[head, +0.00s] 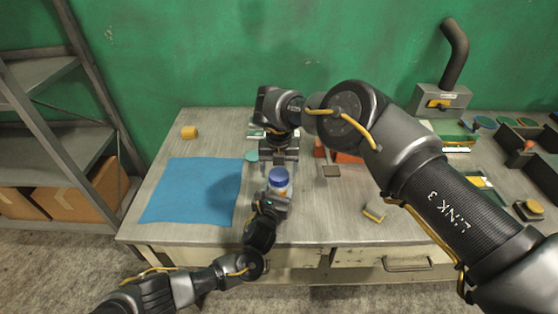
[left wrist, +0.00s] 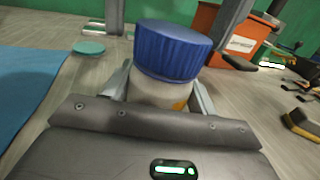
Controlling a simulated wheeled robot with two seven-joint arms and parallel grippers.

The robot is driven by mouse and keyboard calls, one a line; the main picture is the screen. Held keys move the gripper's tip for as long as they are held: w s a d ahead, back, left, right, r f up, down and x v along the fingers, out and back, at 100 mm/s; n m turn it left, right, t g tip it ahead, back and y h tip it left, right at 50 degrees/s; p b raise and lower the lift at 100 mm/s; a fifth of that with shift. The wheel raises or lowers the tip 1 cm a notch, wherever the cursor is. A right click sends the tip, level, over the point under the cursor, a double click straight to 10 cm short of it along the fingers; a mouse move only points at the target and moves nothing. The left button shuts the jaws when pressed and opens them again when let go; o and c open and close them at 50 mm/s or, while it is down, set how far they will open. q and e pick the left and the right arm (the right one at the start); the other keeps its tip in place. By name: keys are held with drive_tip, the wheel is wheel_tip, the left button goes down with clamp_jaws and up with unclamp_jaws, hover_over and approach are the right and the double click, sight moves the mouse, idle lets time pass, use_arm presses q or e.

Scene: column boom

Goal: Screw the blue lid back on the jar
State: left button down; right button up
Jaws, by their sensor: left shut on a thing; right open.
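The jar (head: 279,190) stands upright on the bench, pale with an orange mark on its side. The blue lid (head: 278,174) sits on top of its mouth; how far it is threaded cannot be told. My left gripper (head: 275,197) is shut around the jar body from the front, and the left wrist view shows its fingers on both sides of the jar (left wrist: 160,95) below the lid (left wrist: 173,50). My right gripper (head: 278,163) points down just behind and above the lid, open, its fingers spread and apart from the lid.
A small green disc (head: 251,156) lies near my right gripper. An orange bin (left wrist: 215,30) stands behind the jar. A yellow-and-grey block (head: 374,211) lies to the right.

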drive_tip(key=shift+f, duration=0.75)
drive_tip(key=c, duration=1)
drive_tip(key=shift+m, duration=0.6)
drive_tip(key=o, duration=1.2)
wheel_tip(320, 180, up, 12)
drive_tip(key=shift+r, duration=0.1)
